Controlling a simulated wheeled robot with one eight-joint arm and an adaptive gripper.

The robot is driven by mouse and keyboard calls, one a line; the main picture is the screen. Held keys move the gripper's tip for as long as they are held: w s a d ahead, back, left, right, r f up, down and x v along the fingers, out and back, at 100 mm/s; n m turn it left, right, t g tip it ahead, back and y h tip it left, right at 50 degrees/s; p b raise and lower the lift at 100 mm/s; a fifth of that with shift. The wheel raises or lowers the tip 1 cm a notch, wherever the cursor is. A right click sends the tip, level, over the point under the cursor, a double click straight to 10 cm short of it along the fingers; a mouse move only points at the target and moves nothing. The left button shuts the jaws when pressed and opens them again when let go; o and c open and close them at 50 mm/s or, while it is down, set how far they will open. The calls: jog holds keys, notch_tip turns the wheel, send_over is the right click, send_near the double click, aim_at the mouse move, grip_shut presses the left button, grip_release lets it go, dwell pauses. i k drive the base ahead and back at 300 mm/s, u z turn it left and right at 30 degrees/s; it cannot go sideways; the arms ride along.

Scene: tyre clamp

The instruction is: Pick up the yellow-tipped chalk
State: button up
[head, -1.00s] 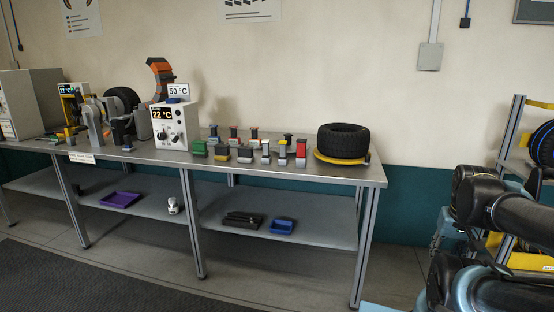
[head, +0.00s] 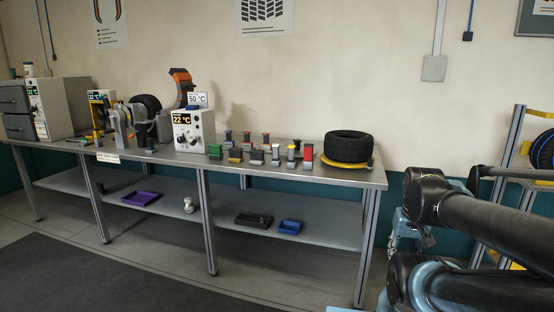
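I cannot make out the yellow-tipped chalk for certain. Some small thin coloured sticks (head: 78,140), one of them green, lie on the left part of the steel workbench (head: 330,177), too small to tell apart. My arm's dark and blue links fill the lower right of the head view. My gripper is not in view.
The bench carries a grey drawer cabinet (head: 62,108), a clamp machine (head: 122,122), a white 22 °C box (head: 194,131), several coloured blocks (head: 257,156) and a tyre (head: 348,145). Its lower shelf holds a purple tray (head: 140,197) and a blue bin (head: 289,227). The floor in front is clear.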

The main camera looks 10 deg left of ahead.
aim_at(292, 148)
jog(key=u, duration=0.05)
jog(key=i, duration=1)
